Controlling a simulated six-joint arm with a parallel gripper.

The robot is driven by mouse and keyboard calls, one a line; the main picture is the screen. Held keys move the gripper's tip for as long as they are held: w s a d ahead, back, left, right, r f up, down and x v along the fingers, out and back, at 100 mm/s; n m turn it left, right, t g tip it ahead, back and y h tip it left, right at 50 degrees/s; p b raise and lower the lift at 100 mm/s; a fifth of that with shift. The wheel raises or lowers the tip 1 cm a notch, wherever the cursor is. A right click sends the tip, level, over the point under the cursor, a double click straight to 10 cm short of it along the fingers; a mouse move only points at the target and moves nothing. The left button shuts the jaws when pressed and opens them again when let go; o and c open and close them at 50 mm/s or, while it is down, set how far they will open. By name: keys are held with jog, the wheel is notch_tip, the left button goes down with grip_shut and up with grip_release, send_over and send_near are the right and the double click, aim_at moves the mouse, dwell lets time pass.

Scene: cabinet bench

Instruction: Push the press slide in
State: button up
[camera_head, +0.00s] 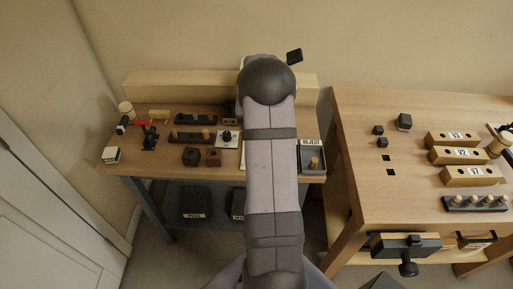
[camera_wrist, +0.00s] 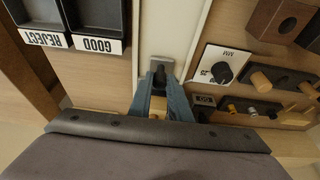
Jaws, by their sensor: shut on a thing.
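My gripper (camera_wrist: 160,84) shows in the wrist view with its two blue fingers closed together on a small dark knob (camera_wrist: 160,76). A light wooden piece (camera_wrist: 157,106) shows between the fingers, behind the knob. A grey metal block (camera_wrist: 155,61) lies just beyond the fingertips, on a pale strip (camera_wrist: 174,25), and looks like part of the press slide. I cannot tell whether the knob is joined to it. In the head view my arm hides my gripper and most of the press area.
Dark trays labelled GOOD (camera_wrist: 98,17) and REJECT (camera_wrist: 36,12) lie left of the gripper in the wrist view. A white card with a black knob (camera_wrist: 221,72) and a rack of pegs (camera_wrist: 285,82) are close on the right. Another bench (camera_head: 350,155) stands right in the head view.

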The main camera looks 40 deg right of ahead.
jog(key=shift+w+d+t+h+b, duration=0.3)
jog(key=shift+w+d+b, duration=0.15)
jog(key=shift+b, duration=0.2)
jog(key=shift+w+r, duration=0.1)
jog(key=shift+r, duration=0.2)
jog(key=shift+d, duration=0.1)
jog(key=o, duration=0.8)
jog(key=shift+f, duration=0.15)
jog(key=shift+p+v, duration=2)
jog(key=shift+v, duration=1.5)
jog(key=shift+f, duration=0.15)
